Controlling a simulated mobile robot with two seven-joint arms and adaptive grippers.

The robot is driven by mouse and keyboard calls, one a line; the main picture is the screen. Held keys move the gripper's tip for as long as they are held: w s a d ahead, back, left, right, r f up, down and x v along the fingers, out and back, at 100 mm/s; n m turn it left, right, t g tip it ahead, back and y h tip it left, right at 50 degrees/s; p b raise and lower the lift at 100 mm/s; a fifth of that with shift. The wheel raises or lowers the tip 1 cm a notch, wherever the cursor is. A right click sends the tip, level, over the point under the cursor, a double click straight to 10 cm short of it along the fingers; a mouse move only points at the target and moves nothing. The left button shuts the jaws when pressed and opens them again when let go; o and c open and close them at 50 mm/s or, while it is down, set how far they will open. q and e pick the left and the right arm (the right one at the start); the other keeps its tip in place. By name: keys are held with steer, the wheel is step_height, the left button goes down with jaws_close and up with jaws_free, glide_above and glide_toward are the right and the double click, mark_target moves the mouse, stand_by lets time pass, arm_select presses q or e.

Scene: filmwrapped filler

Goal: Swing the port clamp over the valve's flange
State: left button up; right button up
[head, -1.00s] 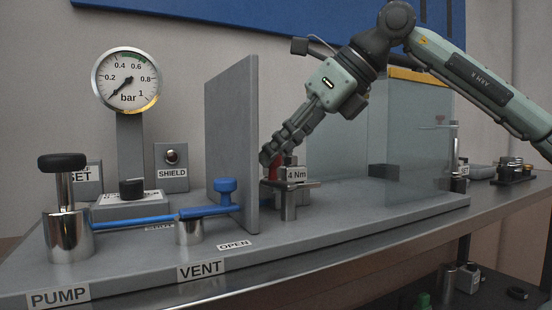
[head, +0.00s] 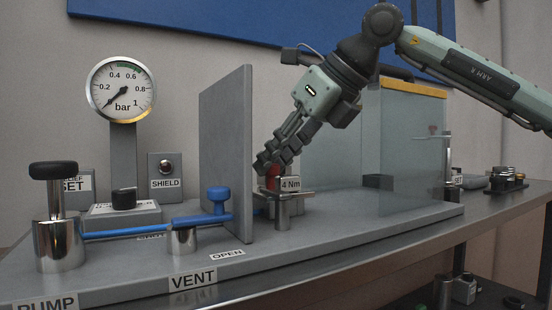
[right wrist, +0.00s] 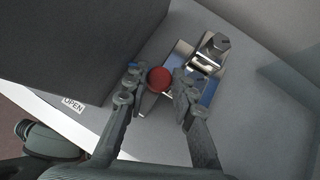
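A red round knob (right wrist: 159,79) sits between the two fingers of my right gripper (right wrist: 157,84), with a finger on each side; I cannot tell whether they touch it. A metal bracket with a hex bolt (right wrist: 215,44) stands beside the knob, apparently part of the port clamp. In the head view my right gripper (head: 270,163) points down at the red part (head: 272,181), beside the plate marked 4 Nm (head: 290,183). I cannot clearly pick out the valve's flange; fingers and fittings partly hide it. My left gripper is not in view.
A grey upright panel (head: 227,155) stands close left of my right gripper. A clear shield (head: 412,150) stands to the right. A blue-handled lever (head: 218,196) and a pressure gauge (head: 122,88), needle near zero, are on the left. The rig's front right is clear.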

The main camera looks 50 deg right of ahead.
steer(key=o, duration=0.4)
steer(key=shift+o, duration=0.2)
steer(key=shift+s+r, duration=0.1)
steer(key=v, duration=0.7)
steer(key=shift+s+r, duration=0.3)
